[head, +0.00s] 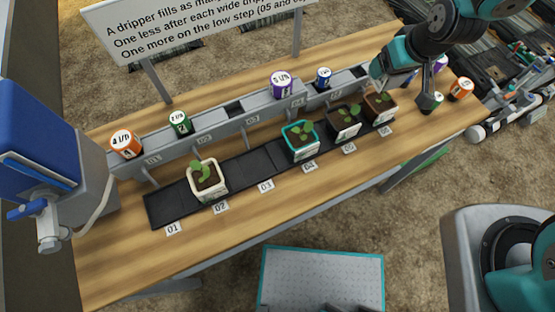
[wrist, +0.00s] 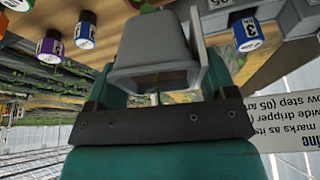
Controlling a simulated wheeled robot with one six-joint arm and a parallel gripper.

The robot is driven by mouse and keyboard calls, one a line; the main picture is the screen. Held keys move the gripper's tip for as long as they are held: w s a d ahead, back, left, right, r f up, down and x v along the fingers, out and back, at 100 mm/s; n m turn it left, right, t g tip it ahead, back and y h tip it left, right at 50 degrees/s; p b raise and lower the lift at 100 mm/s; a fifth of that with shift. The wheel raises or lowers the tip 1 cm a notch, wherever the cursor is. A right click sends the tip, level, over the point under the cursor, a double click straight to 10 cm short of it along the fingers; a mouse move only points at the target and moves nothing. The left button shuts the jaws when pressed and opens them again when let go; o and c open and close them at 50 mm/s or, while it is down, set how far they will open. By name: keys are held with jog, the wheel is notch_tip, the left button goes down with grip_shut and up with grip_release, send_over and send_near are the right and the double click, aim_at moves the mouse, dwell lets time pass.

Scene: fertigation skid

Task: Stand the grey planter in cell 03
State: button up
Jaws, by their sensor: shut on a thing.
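The grey planter (wrist: 153,42) is between the jaws of my gripper (wrist: 155,85) in the wrist view, with brown soil at its rim. Most of its seedling is hidden. In the head view my gripper (head: 382,68) is at the upper right, above the rail near its right end, with the planter barely distinguishable there. Cell 03 (head: 254,166) is a bare stretch of the black mat behind its 03 label (head: 265,186). It lies between the white planter (head: 209,182) at cell 02 and the teal planter (head: 302,146) at cell 04, well left of my gripper.
A dark planter (head: 345,126) and a brown planter (head: 381,107) stand at cells 05 and 06. The grey rail (head: 215,133) behind the mat holds several drippers; its socket above 03 is empty. Loose drippers, including an orange one (head: 461,88), stand at the right end. Cell 01 is clear.

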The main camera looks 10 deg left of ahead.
jog(key=s+a+r+n+g+y+b, duration=0.1)
jog(key=s+a+r+n+b, duration=0.3)
jog(key=a, duration=0.6)
jog(key=s+a+f+n+g+y+b, duration=0.1)
jog(key=s+a+n+g+y+b, duration=0.15)
jog(key=a+n, duration=0.6)
jog(key=s+a+r+n+g+h+b, duration=0.1)
jog(key=s+a+r+n+g+b, duration=0.3)
jog(key=s+a+n, duration=0.55)
jog(key=shift+m+t, duration=0.45)
jog(key=shift+m, duration=0.45)
jog(key=s+f, duration=0.1)
jog(key=f, duration=0.5)
jog(key=s+f, duration=0.1)
jog(key=f, duration=0.5)
jog(key=f+p, duration=0.1)
jog(key=f, duration=0.5)
jog(key=shift+s+a+f, duration=0.15)
jog(key=shift+s+f, duration=0.05)
jog(key=shift+s, duration=0.2)
jog(key=shift+f, duration=0.1)
jog(key=o, duration=0.6)
jog(key=shift+f, duration=0.1)
jog(key=shift+c, duration=0.2)
jog(key=o, duration=0.3)
jog(key=shift+o, duration=0.2)
